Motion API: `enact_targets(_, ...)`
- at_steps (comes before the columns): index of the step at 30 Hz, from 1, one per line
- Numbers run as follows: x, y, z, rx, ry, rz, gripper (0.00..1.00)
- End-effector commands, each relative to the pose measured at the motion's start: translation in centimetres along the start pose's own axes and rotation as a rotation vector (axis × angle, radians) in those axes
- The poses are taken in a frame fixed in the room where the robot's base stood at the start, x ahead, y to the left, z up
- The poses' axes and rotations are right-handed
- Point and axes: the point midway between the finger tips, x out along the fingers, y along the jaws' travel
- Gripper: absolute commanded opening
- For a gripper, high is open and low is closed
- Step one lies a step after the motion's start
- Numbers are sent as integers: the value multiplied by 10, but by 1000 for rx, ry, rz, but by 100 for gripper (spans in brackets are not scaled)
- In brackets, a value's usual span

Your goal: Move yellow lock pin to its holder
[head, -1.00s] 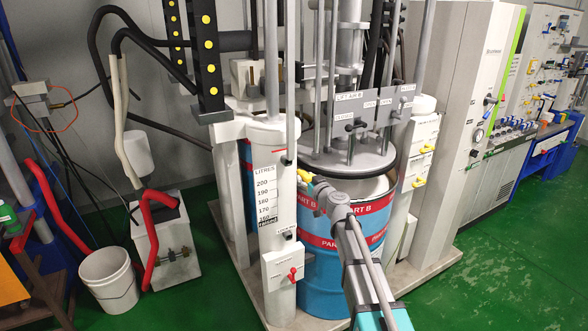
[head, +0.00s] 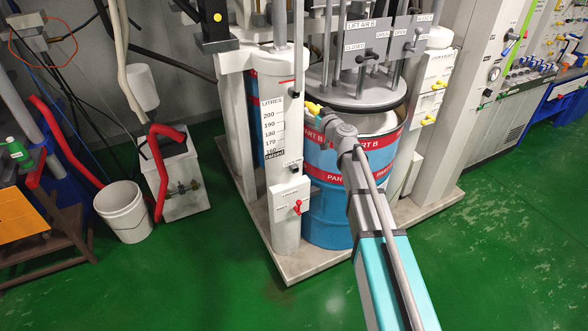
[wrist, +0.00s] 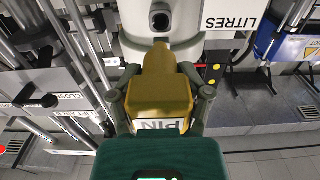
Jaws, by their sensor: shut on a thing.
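The yellow lock pin (wrist: 160,90) is a yellow block with a "PIN" label, held between the fingers of my gripper (wrist: 160,100). I cannot tell whether pin and post touch. In the head view, my gripper (head: 328,117) and the yellow pin (head: 313,107) are beside the white post (head: 283,210) with the litres scale, in front of the blue drum. The fingertips are too small there to make out. I cannot tell which part is the pin's holder.
The blue drum (head: 328,218) with red bands stands right behind my arm, under a grey lid plate (head: 357,90). The right post carries yellow handles (head: 438,85). A white bucket (head: 122,212) stands at left. The green floor at front is clear.

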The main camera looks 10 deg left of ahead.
Motion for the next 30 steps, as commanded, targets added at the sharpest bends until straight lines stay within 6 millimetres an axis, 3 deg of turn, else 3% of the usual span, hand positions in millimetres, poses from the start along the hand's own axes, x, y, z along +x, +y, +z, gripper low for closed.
enact_targets(8,0,0,3,0,0,0,0)
enact_targets(14,0,0,16,0,0,0,0)
enact_targets(30,0,0,89,0,0,0,0)
